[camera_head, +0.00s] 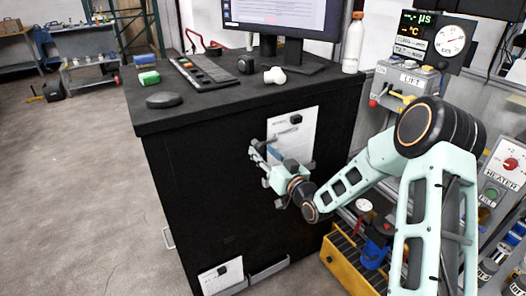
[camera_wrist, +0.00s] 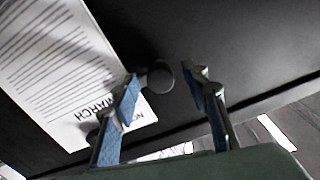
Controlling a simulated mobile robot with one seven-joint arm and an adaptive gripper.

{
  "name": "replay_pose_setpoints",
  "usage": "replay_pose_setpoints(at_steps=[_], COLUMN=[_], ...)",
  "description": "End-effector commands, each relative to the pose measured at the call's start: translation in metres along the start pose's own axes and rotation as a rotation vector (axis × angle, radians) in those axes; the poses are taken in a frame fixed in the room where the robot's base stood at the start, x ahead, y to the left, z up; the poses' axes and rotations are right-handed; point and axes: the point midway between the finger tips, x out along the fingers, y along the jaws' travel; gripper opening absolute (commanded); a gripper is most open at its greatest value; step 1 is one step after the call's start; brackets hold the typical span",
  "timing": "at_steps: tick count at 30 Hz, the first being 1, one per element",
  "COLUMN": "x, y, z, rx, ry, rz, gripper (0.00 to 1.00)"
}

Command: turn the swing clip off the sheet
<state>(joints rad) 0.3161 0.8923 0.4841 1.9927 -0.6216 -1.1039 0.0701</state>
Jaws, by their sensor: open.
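A white sheet (camera_head: 303,130) is on the side of the black cabinet. In the wrist view the sheet (camera_wrist: 50,65) carries lines of text and the word MARCH, upside down. A dark, round-ended clip (camera_wrist: 161,77) shows beside the sheet's edge in the wrist view; part of it may lie behind the left finger. My gripper (camera_head: 258,153) is at the sheet's left side in the head view. In the wrist view my gripper (camera_wrist: 166,85) is open, with the clip's round end between its blue-padded fingers. I cannot tell whether they touch it.
A dark knob (camera_head: 296,118) shows on the upper sheet. A second sheet (camera_head: 221,278) is low on the cabinet (camera_head: 200,190). A monitor, keyboard and white bottle (camera_head: 354,43) stand on top. A yellow crate (camera_head: 345,262) sits at the cabinet's right foot. The floor at left is clear.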

Motion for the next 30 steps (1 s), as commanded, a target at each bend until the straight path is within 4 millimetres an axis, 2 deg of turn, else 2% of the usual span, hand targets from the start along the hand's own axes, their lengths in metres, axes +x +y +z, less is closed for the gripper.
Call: replay_pose_setpoints(at_steps=[3,11,22,30], x=[0.0059,0.0068,0.0065,0.0066], y=[-0.0004,-0.0003,-0.0002,-0.0002], z=[0.0002,0.0005,0.0002,0.0003], rx=[0.001,0.001,0.000,-0.001], ry=[-0.001,-0.001,-0.001,-0.001], rz=[0.000,0.000,0.000,0.000], gripper=[0.42,0.42,0.02,0.00])
